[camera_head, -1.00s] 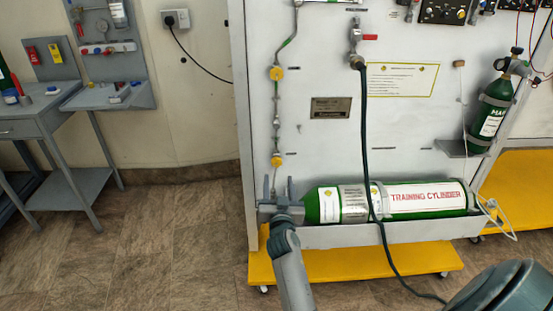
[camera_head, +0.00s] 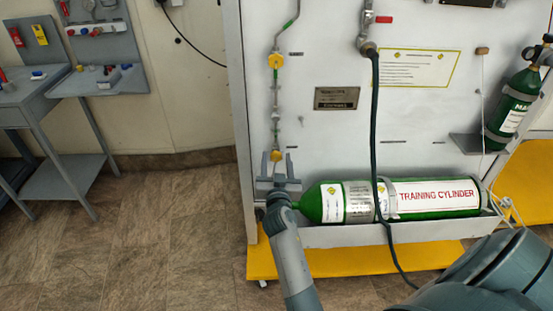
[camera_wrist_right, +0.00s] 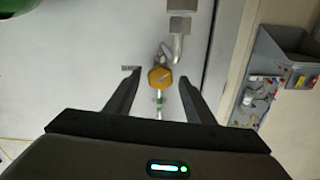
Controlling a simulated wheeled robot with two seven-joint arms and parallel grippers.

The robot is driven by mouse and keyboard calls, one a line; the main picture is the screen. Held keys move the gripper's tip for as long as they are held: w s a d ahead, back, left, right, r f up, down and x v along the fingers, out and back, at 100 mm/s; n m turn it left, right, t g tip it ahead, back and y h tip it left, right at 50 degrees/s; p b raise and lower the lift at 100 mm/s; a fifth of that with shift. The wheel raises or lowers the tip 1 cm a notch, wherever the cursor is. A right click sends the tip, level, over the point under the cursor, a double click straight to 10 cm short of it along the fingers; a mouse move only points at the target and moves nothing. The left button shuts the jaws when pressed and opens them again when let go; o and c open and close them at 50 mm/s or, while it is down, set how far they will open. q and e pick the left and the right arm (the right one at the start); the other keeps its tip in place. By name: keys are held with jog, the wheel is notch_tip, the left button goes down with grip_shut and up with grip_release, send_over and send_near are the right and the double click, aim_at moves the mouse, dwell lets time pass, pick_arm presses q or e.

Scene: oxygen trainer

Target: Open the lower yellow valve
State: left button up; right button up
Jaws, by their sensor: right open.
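The lower yellow valve (camera_head: 276,156) sits on the thin vertical pipe at the lower left of the white panel. My right gripper (camera_head: 276,168) is just below it in the head view, with its two fingers pointing up and apart. In the right wrist view the yellow valve (camera_wrist_right: 160,77) shows between the open fingertips (camera_wrist_right: 160,74); I cannot tell whether either finger touches it. The upper yellow valve (camera_head: 276,61) is higher on the same pipe. My left gripper is not in view.
A green training cylinder (camera_head: 435,197) lies in a tray right of my right gripper. A dark hose (camera_head: 375,130) hangs in front of the panel. A grey workbench (camera_head: 40,95) stands at the left, with open floor (camera_head: 170,215) between.

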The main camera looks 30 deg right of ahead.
jog(key=c, duration=1.1)
jog(key=shift+o, duration=0.2)
